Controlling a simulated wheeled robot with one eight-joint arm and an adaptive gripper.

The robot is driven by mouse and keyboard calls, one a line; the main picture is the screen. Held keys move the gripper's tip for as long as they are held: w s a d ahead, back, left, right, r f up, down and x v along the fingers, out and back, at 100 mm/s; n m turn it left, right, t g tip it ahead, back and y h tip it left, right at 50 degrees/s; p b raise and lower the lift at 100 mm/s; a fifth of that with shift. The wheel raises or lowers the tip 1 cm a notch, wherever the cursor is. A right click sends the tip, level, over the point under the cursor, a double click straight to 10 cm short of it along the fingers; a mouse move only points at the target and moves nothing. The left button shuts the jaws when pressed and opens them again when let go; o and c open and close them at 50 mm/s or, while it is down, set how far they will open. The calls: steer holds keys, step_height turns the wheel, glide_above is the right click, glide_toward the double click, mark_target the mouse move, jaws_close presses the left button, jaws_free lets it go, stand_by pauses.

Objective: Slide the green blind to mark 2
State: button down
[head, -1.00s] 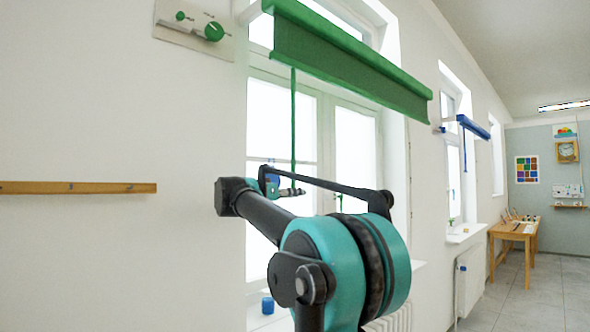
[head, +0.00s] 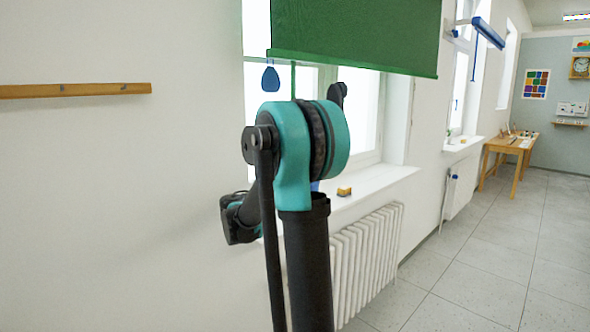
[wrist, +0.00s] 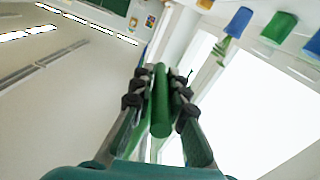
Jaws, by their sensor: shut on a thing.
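The green blind (head: 350,35) hangs as a flat sheet over the upper part of the nearest window in the head view. Its top is cut off by the frame. A green cord (head: 293,80) hangs below its lower edge and passes behind my arm. In the wrist view my gripper (wrist: 158,88) is shut on a green rounded pull (wrist: 161,105), which lies between its two dark fingers. In the head view my gripper is hidden behind my arm. No mark 2 is readable in the current views.
A blue tag (head: 270,78) hangs at the window's left edge. A wooden rail (head: 75,90) is on the left wall. Floor is free at the right.

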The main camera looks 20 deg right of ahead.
steer(key=shift+f, duration=2.1)
steer(key=c, duration=1.5)
jaws_free()
steer(key=shift+w, duration=0.1)
steer(key=shift+c, duration=0.2)
steer(key=shift+a, duration=0.15)
steer(key=v, duration=1.2)
